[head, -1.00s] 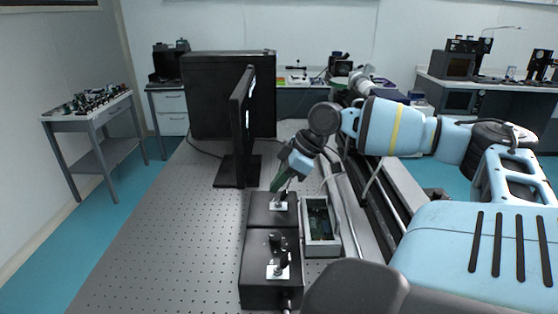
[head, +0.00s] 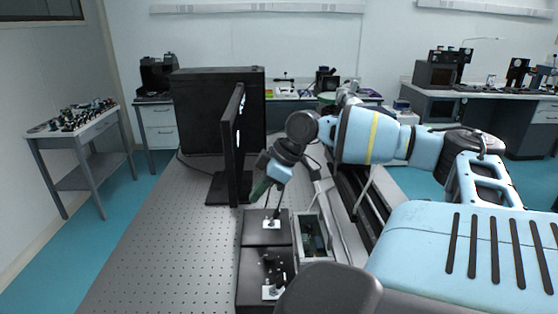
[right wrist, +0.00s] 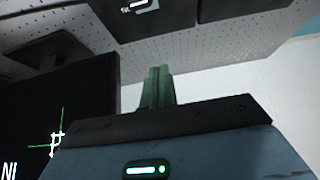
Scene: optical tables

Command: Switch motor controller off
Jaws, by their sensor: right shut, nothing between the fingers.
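Two black boxes with silver switch plates stand end to end on the optical table; no label shows which is the motor controller. The far box (head: 253,233) has a plate with a small lever (head: 271,223); its position is too small to read. The near box (head: 250,264) carries dark knobs and another plate (head: 271,292). My right gripper (head: 257,191) has green fingers, shut and empty, above and left of the far box's switch, apart from it. The right wrist view shows the closed fingers (right wrist: 158,86) and a switch plate (right wrist: 139,5) at the top edge. My left gripper is out of view.
A monitor (head: 232,150) stands just left of my right gripper. A grey open-topped box with a circuit board (head: 314,236) sits right of the black boxes, beside a rail. The perforated tabletop (head: 165,240) is clear at left.

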